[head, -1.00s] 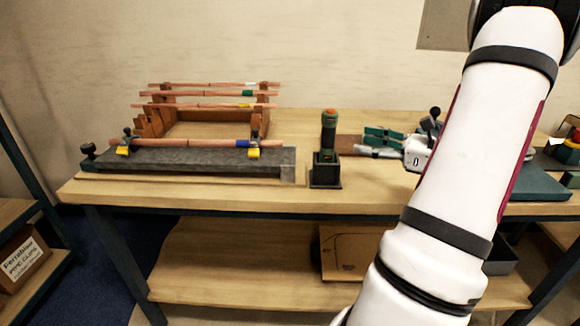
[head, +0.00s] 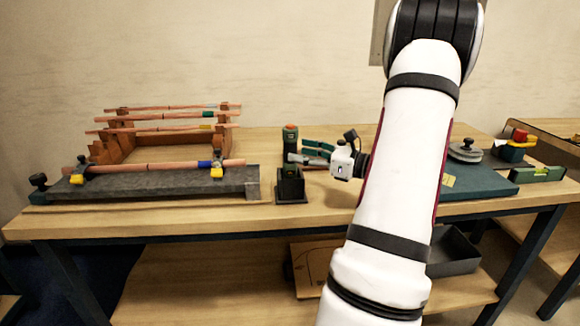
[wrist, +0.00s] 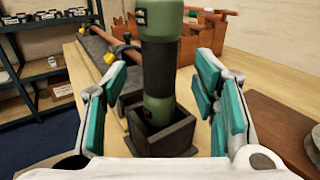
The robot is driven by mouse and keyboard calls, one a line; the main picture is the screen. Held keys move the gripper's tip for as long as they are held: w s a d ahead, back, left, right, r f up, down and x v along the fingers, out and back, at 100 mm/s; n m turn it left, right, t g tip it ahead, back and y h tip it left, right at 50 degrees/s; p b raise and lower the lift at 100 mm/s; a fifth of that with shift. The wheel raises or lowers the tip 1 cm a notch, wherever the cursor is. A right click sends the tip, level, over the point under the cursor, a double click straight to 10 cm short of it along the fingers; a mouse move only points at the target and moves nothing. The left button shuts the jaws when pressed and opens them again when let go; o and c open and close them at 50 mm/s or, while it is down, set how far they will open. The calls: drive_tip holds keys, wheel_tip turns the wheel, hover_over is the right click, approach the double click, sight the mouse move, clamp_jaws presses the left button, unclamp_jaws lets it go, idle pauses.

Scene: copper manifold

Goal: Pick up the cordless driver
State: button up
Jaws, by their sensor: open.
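The cordless driver (head: 290,140), green and black with an orange-red top, stands upright in a black square holder (head: 291,186) on the bench. In the wrist view the driver (wrist: 160,65) fills the middle, its lower end in the holder (wrist: 162,137) and its top cut off. My gripper (head: 310,152) is open, with teal-padded fingers, and comes at the driver from the right at mid height. In the wrist view the driver shows between the two fingers of my gripper (wrist: 162,80), with a gap on each side. A finger hides part of the driver in the head view.
A grey slab (head: 150,184) with a clamped copper pipe lies left of the holder. A wooden rack (head: 165,148) with copper pipes stands behind it. A dark teal mat (head: 480,183) and a green level (head: 537,174) lie to the right. Bare bench shows in front of the holder.

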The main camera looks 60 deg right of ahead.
sight(290, 125)
drive_tip(key=w, duration=0.4)
drive_tip(key=shift+w+a+f, duration=0.1)
drive_tip(key=shift+a, duration=0.15)
clamp_jaws()
wheel_tip(290, 125, up, 10)
drive_tip(key=shift+p, duration=0.7)
wheel_tip(290, 125, up, 9)
drive_tip(key=p, duration=0.7)
